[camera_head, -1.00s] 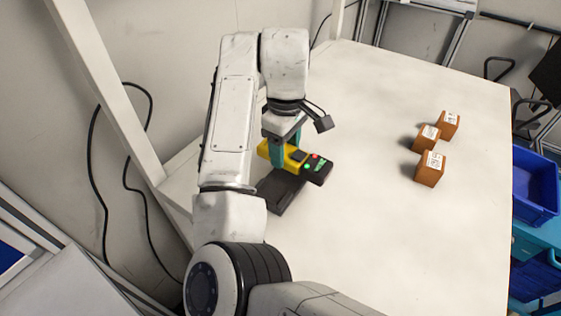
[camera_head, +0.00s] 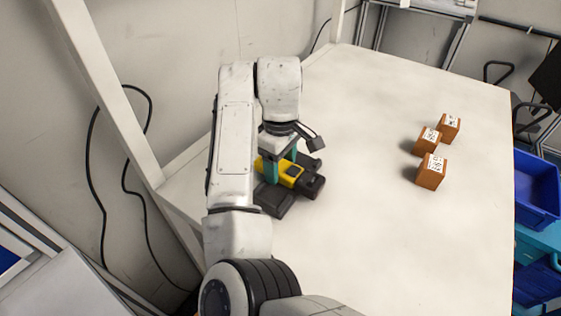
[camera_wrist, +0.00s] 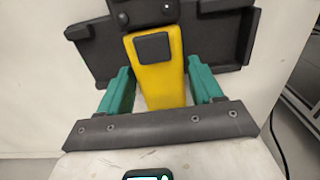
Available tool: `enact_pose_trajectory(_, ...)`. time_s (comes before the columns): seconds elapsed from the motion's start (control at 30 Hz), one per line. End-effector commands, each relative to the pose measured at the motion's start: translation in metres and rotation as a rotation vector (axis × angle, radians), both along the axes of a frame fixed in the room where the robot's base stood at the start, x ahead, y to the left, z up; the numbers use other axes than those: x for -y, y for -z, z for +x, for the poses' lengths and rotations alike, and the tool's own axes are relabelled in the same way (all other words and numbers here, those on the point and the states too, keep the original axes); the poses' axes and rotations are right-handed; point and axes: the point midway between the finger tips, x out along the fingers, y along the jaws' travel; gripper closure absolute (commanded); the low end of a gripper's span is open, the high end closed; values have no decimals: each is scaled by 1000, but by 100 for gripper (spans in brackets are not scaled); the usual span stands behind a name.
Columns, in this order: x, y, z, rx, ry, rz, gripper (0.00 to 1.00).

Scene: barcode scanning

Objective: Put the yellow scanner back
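The yellow scanner (camera_head: 292,174) has a black head and lies low at the dark stand (camera_head: 272,202) near the table's left edge. My gripper (camera_head: 281,165) points down with its teal fingers on either side of the scanner's yellow body. The wide black stand (camera_wrist: 230,40) lies beneath and beyond the handle. My arm hides part of the stand in the head view, so full contact between scanner and stand is hard to tell.
Several small brown boxes with white labels, one of them nearest (camera_head: 432,171), stand on the right half of the white table (camera_head: 370,240). A white post (camera_head: 115,90) rises at the left edge. Blue bins (camera_head: 537,190) stand beyond the right edge. The table's middle is clear.

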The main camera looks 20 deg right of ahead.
Motion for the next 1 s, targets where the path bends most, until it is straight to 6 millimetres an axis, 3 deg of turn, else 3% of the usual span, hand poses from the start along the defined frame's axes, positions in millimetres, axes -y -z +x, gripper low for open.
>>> enact_pose_trajectory(0.27,0,-6,1,2,0,0,35)
enact_pose_trajectory(0.47,0,-37,1,5,2,2,35)
enact_pose_trajectory(0.7,-1,-88,1,4,1,5,35)
enact_pose_trajectory(1.0,-1,-120,1,1,-1,2,35)
